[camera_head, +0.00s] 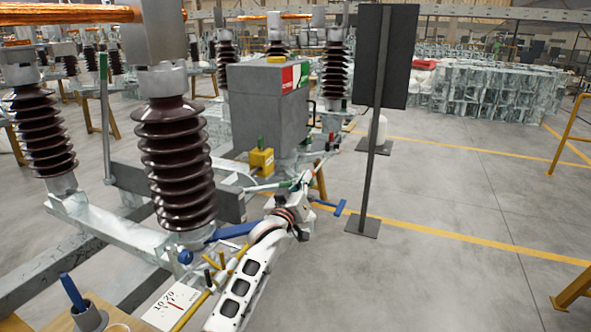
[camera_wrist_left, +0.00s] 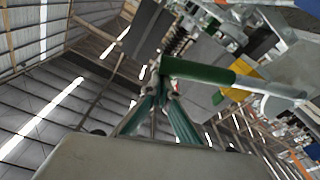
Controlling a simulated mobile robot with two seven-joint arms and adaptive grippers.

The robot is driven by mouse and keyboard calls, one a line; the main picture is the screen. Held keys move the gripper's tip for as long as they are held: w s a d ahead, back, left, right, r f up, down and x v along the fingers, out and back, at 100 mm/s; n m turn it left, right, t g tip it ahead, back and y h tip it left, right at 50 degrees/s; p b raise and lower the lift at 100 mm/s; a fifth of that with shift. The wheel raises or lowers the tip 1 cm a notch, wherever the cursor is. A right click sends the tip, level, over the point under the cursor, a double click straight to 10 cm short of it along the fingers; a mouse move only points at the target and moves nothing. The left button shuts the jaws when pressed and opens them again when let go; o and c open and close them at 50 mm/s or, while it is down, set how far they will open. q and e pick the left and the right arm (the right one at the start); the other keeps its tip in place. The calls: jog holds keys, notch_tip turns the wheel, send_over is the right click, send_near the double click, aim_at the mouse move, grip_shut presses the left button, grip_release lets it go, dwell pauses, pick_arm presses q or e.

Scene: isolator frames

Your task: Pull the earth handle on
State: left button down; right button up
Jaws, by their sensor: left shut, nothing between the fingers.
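The earth handle shows in the left wrist view as a green grip (camera_wrist_left: 205,73) on a pale grey lever (camera_wrist_left: 265,88) that runs to the right. In the head view the pale lever (camera_head: 262,187) reaches from the frame under the grey box to my left gripper (camera_head: 301,181). My left gripper is shut and empty. In the left wrist view its fingers (camera_wrist_left: 164,88) come together right by the left end of the green grip; I cannot tell whether they touch it. My right gripper is not in view.
A yellow block (camera_head: 262,161) with a green knob and a grey box (camera_head: 268,105) stand beside the handle. Brown ribbed insulators (camera_head: 175,165) rise at left. A dark panel on a post (camera_head: 372,150) stands at right. The floor (camera_head: 455,205) right of it is clear.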

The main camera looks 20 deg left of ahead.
pick_arm(q)
notch_tip(320, 180, down, 8)
jog(key=d+m+b, duration=0.2)
jog(key=m+b, duration=0.1)
jog(key=m, duration=0.1)
jog(key=shift+d+f+h, duration=0.15)
jog(key=shift+f+h, duration=0.05)
jog(key=shift+h, duration=0.2)
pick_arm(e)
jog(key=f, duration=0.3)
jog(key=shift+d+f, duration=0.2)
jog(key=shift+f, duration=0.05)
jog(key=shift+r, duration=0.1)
